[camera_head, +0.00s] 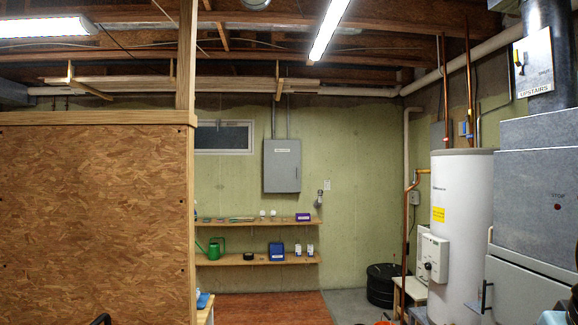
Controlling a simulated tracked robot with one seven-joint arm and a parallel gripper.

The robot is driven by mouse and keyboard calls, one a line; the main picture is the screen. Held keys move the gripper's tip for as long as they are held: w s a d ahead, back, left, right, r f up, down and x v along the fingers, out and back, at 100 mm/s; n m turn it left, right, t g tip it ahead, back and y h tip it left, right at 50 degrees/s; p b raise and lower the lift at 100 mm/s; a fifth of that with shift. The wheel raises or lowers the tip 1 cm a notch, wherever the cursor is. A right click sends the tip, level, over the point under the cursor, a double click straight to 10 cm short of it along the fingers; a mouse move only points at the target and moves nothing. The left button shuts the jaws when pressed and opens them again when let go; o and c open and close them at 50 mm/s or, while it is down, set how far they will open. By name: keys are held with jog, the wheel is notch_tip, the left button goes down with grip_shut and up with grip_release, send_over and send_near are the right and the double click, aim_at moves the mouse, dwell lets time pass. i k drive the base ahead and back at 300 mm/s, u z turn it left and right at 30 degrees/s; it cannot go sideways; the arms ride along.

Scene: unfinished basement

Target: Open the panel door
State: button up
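The grey electrical panel (282,172) is mounted on the green back wall, a little right of the small window. Its door looks shut and lies flat, with a white label near the top. Conduits run up from its top to the ceiling. The panel is across the room from me, and nothing blocks the view of it. I cannot make out a latch at this distance. My gripper is not recognisable in this view.
A chipboard partition (95,220) fills the left. Two wooden shelves (230,259) with small items hang below the panel. A white water heater (461,225), grey furnace unit (535,205) and black bin (381,286) stand right. Reddish flooring (270,308) before the shelves looks clear.

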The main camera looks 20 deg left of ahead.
aim_at(282, 157)
jog(key=u, duration=0.85)
jog(key=i, duration=6.1)
jog(key=z, duration=0.05)
